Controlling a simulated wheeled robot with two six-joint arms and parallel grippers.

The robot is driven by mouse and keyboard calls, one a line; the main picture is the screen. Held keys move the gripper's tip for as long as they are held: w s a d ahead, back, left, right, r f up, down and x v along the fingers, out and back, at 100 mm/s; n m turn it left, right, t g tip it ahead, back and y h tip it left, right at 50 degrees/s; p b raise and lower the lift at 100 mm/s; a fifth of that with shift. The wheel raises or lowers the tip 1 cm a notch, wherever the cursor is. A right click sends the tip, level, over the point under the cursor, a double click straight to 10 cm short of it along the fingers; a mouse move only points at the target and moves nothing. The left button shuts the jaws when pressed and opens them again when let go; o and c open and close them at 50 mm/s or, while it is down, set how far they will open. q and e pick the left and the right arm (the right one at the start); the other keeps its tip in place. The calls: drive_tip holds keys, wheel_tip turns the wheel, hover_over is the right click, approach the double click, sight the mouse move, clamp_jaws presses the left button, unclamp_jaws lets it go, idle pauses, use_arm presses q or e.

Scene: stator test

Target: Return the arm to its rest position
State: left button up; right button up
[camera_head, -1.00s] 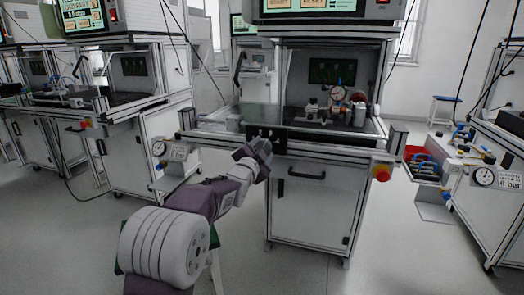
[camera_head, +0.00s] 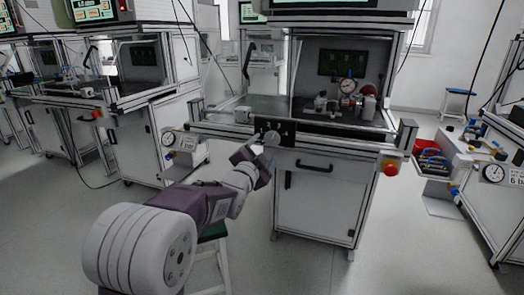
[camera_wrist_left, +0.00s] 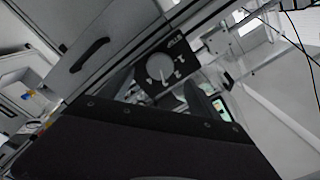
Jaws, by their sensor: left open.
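My left arm comes in from the lower left of the head view. Its purple and white left gripper (camera_head: 262,160) is in front of the middle test bench, below and left of the round grey knob (camera_head: 272,137). The knob sits on a black numbered panel (camera_head: 315,128) on the bench's front edge. The gripper looks apart from the knob and holds nothing that I can see; its fingertips are small here. In the left wrist view the knob (camera_wrist_left: 158,66) is uncovered, beyond the dark gripper body. My right gripper is not in view.
The bench's cabinet (camera_head: 318,205) stands behind the gripper, with a red button (camera_head: 390,168) at its right corner. A green-topped stool (camera_head: 213,232) is partly behind my arm. Another bench (camera_head: 110,105) is at left, a gauge cart (camera_head: 500,170) at right.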

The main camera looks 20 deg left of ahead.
use_arm(q)
drive_tip(key=shift+s, duration=1.05)
drive_tip(key=s+d+f+n+g+p, duration=0.1)
drive_tip(key=s+f+n+g, duration=0.1)
drive_tip(key=s+f+g, duration=0.5)
drive_tip(key=s+d+f+n+g, duration=0.15)
drive_tip(key=s+f, duration=0.35)
drive_tip(key=f, duration=0.7)
drive_tip(key=s+f+n+g+p, duration=0.1)
drive_tip(key=s+f+n+g, duration=0.35)
drive_tip(key=s, duration=0.55)
drive_tip(key=s+f+n+g+p, duration=0.1)
drive_tip(key=s+f+n+g, duration=0.3)
drive_tip(key=s, duration=0.5)
wheel_tip(320, 180, up, 36)
drive_tip(key=m+p, duration=0.1)
drive_tip(key=p, duration=3.5)
